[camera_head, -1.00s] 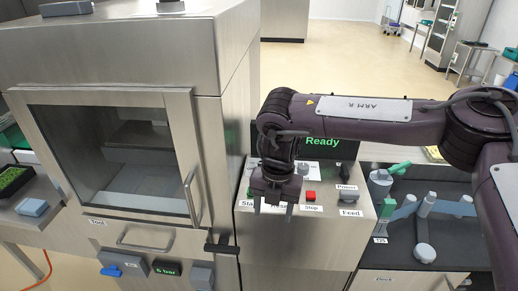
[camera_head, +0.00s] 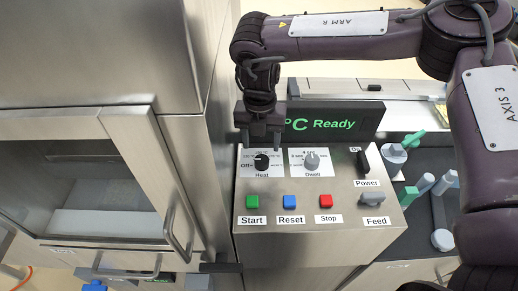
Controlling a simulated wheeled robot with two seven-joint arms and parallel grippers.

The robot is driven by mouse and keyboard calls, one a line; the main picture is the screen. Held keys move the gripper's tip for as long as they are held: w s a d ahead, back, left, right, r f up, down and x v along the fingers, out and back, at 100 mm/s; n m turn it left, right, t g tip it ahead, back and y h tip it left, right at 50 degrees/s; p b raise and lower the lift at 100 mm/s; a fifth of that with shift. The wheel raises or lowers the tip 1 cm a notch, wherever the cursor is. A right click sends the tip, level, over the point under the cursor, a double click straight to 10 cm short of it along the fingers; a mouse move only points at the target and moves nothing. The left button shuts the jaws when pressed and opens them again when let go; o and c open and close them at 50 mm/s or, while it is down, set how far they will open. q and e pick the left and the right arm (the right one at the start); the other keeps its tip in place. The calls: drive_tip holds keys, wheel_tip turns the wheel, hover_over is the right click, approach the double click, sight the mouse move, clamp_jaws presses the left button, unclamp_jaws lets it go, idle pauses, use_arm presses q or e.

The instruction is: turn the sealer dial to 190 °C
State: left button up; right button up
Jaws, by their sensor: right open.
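The sealer's control box (camera_head: 315,242) stands in the middle of the head view. The black Heat dial (camera_head: 261,161) sits at its upper left on a white scale plate marked Off and with temperatures. Its exact setting is too small to read. My right gripper (camera_head: 261,145) points down just above and behind the Heat dial, with its two fingers apart and nothing between them. It covers part of the scale. The green display (camera_head: 333,124) reads "°C Ready"; its left part is hidden behind my right arm. My left gripper is not in view.
A grey Dwell dial (camera_head: 311,160) is right of the Heat dial. Green Start (camera_head: 252,202), blue Reset (camera_head: 289,201) and red Stop (camera_head: 326,202) buttons lie in front. A Power switch (camera_head: 363,162) and Feed knob (camera_head: 372,198) are at right. The steel chamber (camera_head: 165,150) stands close on the left.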

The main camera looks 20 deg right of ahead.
sight(261, 160)
drive_tip(key=f+p, duration=0.1)
drive_tip(key=f, duration=0.4)
drive_tip(key=shift+s, duration=0.2)
drive_tip(key=shift+w+f, duration=0.1)
drive_tip(key=shift+f, duration=0.25)
drive_tip(key=shift+d+f, duration=0.1)
drive_tip(key=shift+f, duration=0.15)
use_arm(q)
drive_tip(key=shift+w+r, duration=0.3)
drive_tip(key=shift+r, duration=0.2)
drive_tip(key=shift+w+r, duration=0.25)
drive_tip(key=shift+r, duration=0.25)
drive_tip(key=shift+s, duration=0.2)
use_arm(e)
drive_tip(key=c, duration=1)
